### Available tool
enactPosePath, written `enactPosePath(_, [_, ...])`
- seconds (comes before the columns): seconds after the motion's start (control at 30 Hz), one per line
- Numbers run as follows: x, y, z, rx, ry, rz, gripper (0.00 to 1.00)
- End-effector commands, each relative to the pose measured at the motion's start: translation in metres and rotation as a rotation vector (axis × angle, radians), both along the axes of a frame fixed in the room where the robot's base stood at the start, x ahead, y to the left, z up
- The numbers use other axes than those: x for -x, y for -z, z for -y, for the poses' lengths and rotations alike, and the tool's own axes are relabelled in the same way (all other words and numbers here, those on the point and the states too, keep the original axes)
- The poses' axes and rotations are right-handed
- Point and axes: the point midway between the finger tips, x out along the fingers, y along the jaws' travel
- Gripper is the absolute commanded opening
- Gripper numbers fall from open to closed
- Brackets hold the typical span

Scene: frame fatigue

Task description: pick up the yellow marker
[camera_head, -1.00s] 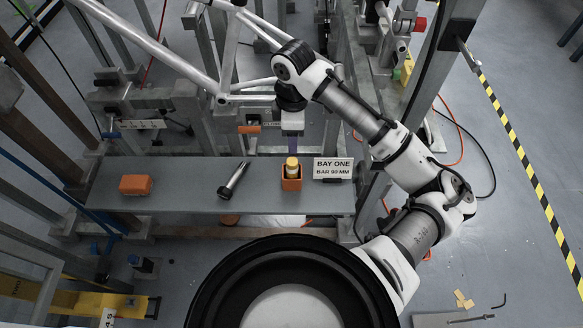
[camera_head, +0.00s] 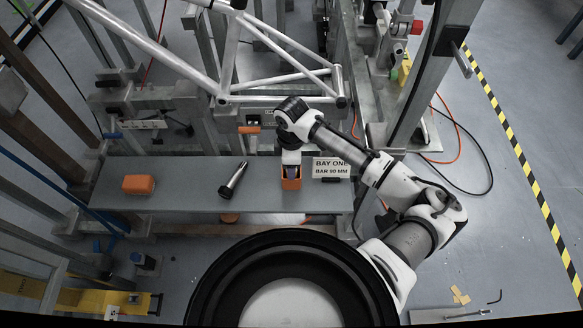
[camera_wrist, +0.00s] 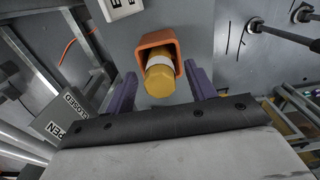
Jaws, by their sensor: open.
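The yellow marker (camera_wrist: 160,80) stands in an orange holder (camera_wrist: 153,40), its yellow end and a white band showing in the wrist view. My gripper (camera_wrist: 161,72) is open, with one purple finger on each side of the marker and no visible grip on it. In the head view my gripper (camera_head: 291,168) is over the orange holder (camera_head: 291,184) on the grey shelf (camera_head: 185,199). There my gripper hides the marker.
A BAY ONE sign (camera_head: 331,168) stands just right of the holder. A dark and silver cylindrical tool (camera_head: 233,180) lies to the left, and an orange block (camera_head: 138,185) farther left. The bicycle frame (camera_head: 222,80) is behind the shelf.

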Motion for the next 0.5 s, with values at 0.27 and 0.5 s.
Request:
enactPosePath(0.27, [0.0001, 0.0018, -0.0001, 0.0, 0.0, 0.0, 0.49])
enactPosePath(0.5, [0.0001, 0.0015, -0.0001, 0.0, 0.0, 0.0, 0.17])
